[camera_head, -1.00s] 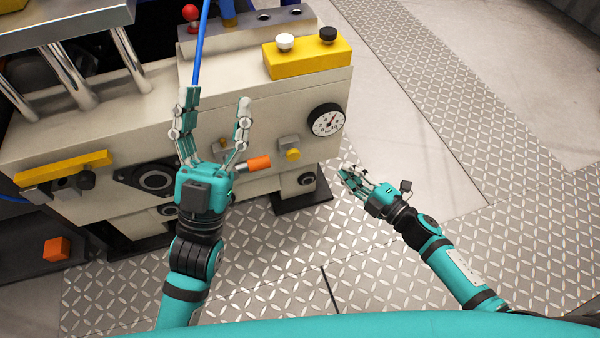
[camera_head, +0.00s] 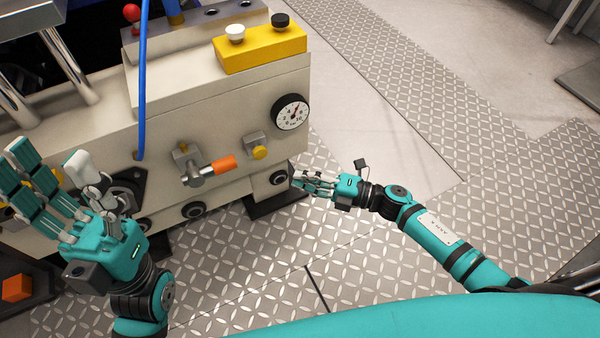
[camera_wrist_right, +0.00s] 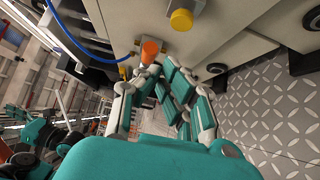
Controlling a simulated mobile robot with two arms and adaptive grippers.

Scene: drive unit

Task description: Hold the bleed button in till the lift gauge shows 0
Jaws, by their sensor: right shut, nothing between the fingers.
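The round lift gauge (camera_head: 291,112), with a white face and black rim, sits at the right end of the beige drive unit. Its red needle points up and right; the figures are too small to read. The yellow bleed button (camera_head: 260,152) is on a grey block below and left of it, with nothing touching it. It also shows at the top of the right wrist view (camera_wrist_right: 182,19). My right gripper (camera_head: 298,182) is shut and empty, below and right of the button, apart from it. My left gripper (camera_head: 46,158) is open and empty at the far left.
An orange-handled valve (camera_head: 222,165) sticks out left of the button. A yellow box (camera_head: 262,50) with white and black knobs sits on top of the unit. A blue hose (camera_head: 142,80) hangs down the front.

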